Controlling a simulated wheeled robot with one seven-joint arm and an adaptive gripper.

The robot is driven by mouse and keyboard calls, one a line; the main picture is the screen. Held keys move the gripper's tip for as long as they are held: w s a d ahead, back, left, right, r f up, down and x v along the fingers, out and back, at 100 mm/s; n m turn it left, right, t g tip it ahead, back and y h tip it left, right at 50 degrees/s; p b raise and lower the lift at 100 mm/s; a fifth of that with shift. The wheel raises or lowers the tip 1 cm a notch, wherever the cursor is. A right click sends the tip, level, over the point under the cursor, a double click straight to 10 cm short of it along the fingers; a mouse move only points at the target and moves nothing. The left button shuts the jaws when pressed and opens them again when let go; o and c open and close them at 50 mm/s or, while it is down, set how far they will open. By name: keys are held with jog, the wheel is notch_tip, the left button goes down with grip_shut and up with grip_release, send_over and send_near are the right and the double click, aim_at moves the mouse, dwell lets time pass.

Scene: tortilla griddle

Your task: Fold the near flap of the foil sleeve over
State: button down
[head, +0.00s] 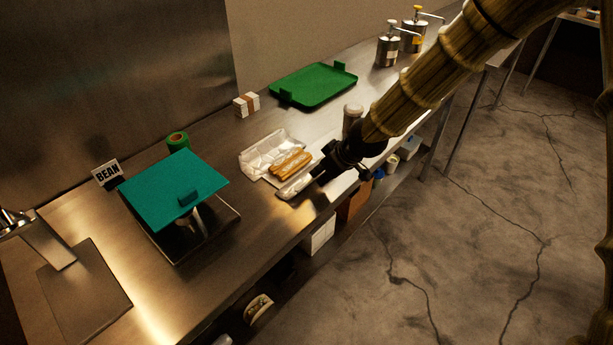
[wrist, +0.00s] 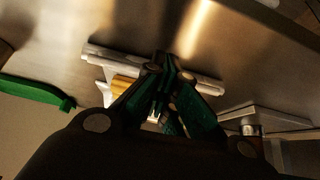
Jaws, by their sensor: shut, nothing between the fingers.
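The foil sleeve (head: 258,158) lies open on the steel counter in the head view, with golden rolled food (head: 291,163) on it. Its far flap stands up behind the food. Its near flap (head: 293,187) is a pale strip along the front, beside my fingers. My gripper (head: 319,172) is shut and empty, low at the right end of the near flap. In the wrist view my shut fingertips (wrist: 165,66) overlap the long pale near flap (wrist: 105,54), and some golden food (wrist: 121,84) shows beside them. I cannot tell whether the fingers touch the foil.
A green tray (head: 314,88) lies behind on the counter. A teal lidded stand (head: 165,185) and a BEAN sign (head: 107,173) are at left. A white-topped container (head: 352,112) stands close behind my gripper. Pump dispensers (head: 389,48) are at the far end. The counter's front edge is near.

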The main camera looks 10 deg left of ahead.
jog(key=shift+w+a+r, duration=0.1)
jog(key=shift+r, duration=0.1)
jog(key=shift+w+a+r+p, duration=0.2)
jog(key=shift+a+p, duration=0.05)
jog(key=shift+p, duration=0.15)
dwell(0.4)
jog(key=shift+w+a+r+p, duration=0.2)
jog(key=shift+a+r+p, duration=0.1)
jog(key=shift+p, duration=0.15)
jog(key=shift+w+a+r+p+v, duration=0.1)
jog(key=shift+a+p+v, duration=0.05)
jog(key=shift+p+v, duration=0.65)
jog(key=shift+w+a+r+p+v, duration=0.1)
jog(key=shift+p+v, duration=0.4)
jog(key=shift+v, duration=0.5)
jog(key=shift+w+a+r+p+v, duration=0.1)
jog(key=shift+a+p+v, duration=0.05)
jog(key=shift+p+v, duration=0.65)
jog(key=shift+s, duration=0.1)
